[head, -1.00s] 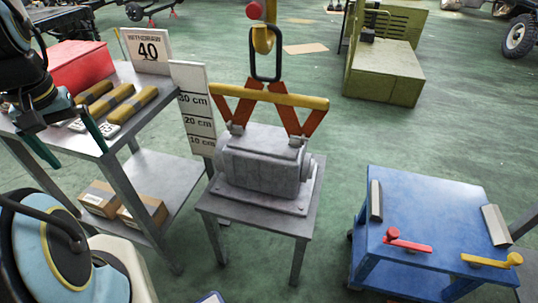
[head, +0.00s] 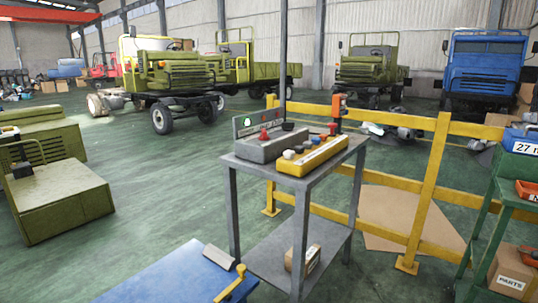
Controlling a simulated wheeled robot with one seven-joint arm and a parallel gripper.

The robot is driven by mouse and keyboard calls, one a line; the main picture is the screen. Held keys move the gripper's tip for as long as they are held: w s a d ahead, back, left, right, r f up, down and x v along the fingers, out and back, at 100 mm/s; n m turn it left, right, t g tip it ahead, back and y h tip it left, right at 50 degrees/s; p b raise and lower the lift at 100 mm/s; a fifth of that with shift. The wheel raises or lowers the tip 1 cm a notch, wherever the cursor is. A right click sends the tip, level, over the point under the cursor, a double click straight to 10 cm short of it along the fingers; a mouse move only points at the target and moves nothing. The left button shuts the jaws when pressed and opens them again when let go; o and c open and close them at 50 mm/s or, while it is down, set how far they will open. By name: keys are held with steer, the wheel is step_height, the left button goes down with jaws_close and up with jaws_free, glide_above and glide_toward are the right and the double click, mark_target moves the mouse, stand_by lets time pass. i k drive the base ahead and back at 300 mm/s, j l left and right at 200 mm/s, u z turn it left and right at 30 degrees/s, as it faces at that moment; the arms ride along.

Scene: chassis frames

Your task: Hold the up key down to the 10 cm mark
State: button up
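My gripper is out of view. A grey metal stand (head: 345,157) bears a grey control box (head: 270,147) with a red knob and a black knob. Beside it lies a yellow control box (head: 309,158) with several coloured buttons or knobs. Which of these is the up key, I cannot tell. An orange device (head: 338,108) is upright at the stand's back corner. The scale with the 10 cm mark, the hook and the grey machine part are out of view.
A blue table (head: 165,284) with a yellow-handled lever (head: 233,284) is in front. A yellow rail fence (head: 424,190) runs behind the stand. Green floor between is open; trucks stand far back.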

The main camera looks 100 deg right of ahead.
mark_target(288, 154)
steer(key=k+z, duration=0.35)
steer(key=k+l+z, duration=0.1)
steer(key=z, duration=0.3)
steer(key=l+z, duration=0.1)
steer(key=z, duration=0.35)
steer(key=l+z, duration=0.15)
steer(key=z, duration=0.35)
steer(key=l+z, duration=0.1)
steer(key=z, duration=0.35)
steer(key=l+z, duration=0.15)
steer(key=z, duration=0.3)
